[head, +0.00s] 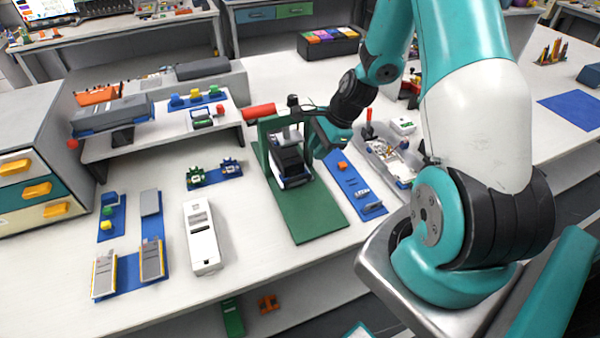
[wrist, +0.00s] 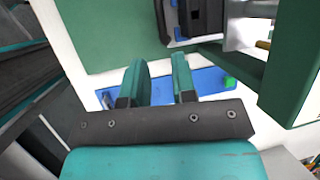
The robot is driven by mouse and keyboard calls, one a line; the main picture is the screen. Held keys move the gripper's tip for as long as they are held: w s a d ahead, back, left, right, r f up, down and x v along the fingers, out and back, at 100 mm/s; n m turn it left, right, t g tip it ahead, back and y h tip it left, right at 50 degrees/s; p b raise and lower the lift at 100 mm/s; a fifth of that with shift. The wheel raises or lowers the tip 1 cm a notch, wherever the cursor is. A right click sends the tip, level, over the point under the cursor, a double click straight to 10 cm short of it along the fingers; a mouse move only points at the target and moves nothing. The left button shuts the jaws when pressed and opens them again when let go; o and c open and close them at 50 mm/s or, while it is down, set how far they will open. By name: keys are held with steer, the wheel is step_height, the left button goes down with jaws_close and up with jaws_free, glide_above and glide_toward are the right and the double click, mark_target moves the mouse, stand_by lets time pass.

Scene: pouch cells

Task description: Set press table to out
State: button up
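The press has a green frame and base plate (head: 315,222), a red lever (head: 259,111) at its upper left and a dark press body (head: 287,157) over the rear of the plate. The front of the plate is bare. I cannot tell which part is the press table or how far it slides. My gripper (head: 328,138) is at the right side of the press, partly hidden by its own arm. In the wrist view my gripper (wrist: 159,76) has its two teal fingers apart with nothing between them. The press body (wrist: 185,22) shows beyond them, apart from the fingers.
A blue mat (head: 352,186) with small parts lies right of the press, and a metal tray (head: 390,158) is beyond it. A white device (head: 202,238) stands to the left. A raised shelf (head: 160,140) is behind.

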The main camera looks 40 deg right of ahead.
mark_target(298, 177)
steer(key=p+x, duration=0.1)
steer(key=x, duration=1)
steer(key=shift+r, duration=0.1)
jaws_close()
